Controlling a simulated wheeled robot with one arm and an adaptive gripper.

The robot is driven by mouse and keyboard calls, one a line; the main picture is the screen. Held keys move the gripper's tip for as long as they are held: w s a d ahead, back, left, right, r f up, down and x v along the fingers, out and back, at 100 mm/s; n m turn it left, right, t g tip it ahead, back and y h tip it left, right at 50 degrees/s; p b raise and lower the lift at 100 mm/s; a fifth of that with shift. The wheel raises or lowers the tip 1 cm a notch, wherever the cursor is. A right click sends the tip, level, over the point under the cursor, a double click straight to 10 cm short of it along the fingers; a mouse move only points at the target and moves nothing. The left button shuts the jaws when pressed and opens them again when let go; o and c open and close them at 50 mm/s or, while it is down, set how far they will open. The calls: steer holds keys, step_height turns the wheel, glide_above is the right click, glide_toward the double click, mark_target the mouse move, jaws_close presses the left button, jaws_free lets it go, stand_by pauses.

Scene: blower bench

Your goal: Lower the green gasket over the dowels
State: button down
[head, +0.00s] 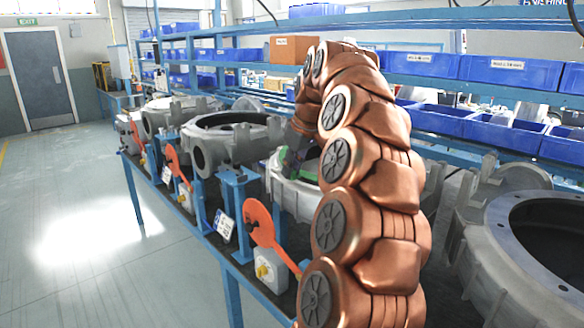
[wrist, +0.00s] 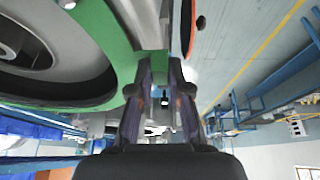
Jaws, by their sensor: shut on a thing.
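The green gasket (wrist: 122,50) shows in the wrist view as a flat green ring curving around the left side, with its tab between my fingertips. My gripper (wrist: 160,82) is shut on this tab. In the head view, a small green part of the gasket (head: 300,168) shows at my gripper (head: 285,160), above a grey blower housing (head: 292,198). My arm hides most of the gasket and housing there. In the wrist view the grey housing (wrist: 40,52) fills the space inside the ring. I cannot make out the dowels, or whether the gasket touches the housing.
More grey housings stand along the bench, one behind (head: 230,140) and a large one (head: 540,235) at the right. Orange paddle-shaped parts (head: 262,224) stand along the front edge. Blue bins (head: 505,70) fill the shelves behind. The floor at left is clear.

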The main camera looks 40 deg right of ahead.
steer(key=c, duration=1)
jaws_free()
steer(key=shift+r, duration=0.1)
steer(key=shift+v, duration=3.7)
steer(key=shift+a, duration=0.1)
